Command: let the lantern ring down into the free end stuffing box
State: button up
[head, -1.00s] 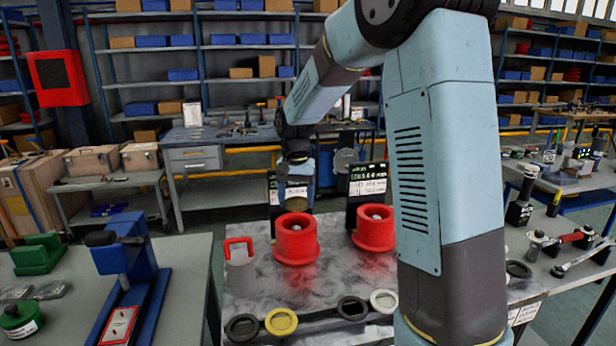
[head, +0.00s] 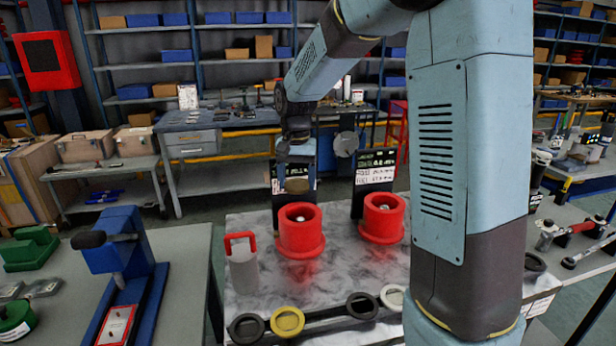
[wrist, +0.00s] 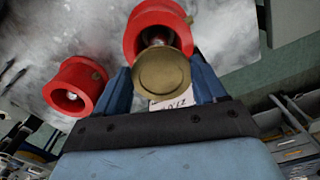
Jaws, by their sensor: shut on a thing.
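My gripper (wrist: 160,90) has its blue fingers closed on a round brass piece (wrist: 160,70), seemingly the lantern ring; it also shows in the head view (head: 297,186). Two red stuffing boxes stand on the marbled bench top. The left one (head: 300,232) is below my gripper, and it shows partly behind the brass piece in the wrist view (wrist: 142,17). The brass piece looks apart from it and above its mouth. The right stuffing box (head: 381,218) stands clear of my gripper. I cannot tell which is the free end; the label writing is unreadable.
Dark label panels (head: 374,180) stand behind the boxes. A row of rings, one yellow (head: 287,321), lies along the front edge. A blue press (head: 122,260) stands on the left table.

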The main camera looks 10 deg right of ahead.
jog(key=shift+w+d+f, duration=0.1)
jog(key=shift+d+f, duration=0.05)
jog(key=shift+f, duration=1.6)
jog(key=shift+d+f, duration=0.15)
jog(key=shift+f, duration=1.6)
jog(key=o, duration=1)
jog(key=shift+r, duration=0.1)
notch_tip(320, 180, up, 13)
jog(key=shift+r, duration=0.2)
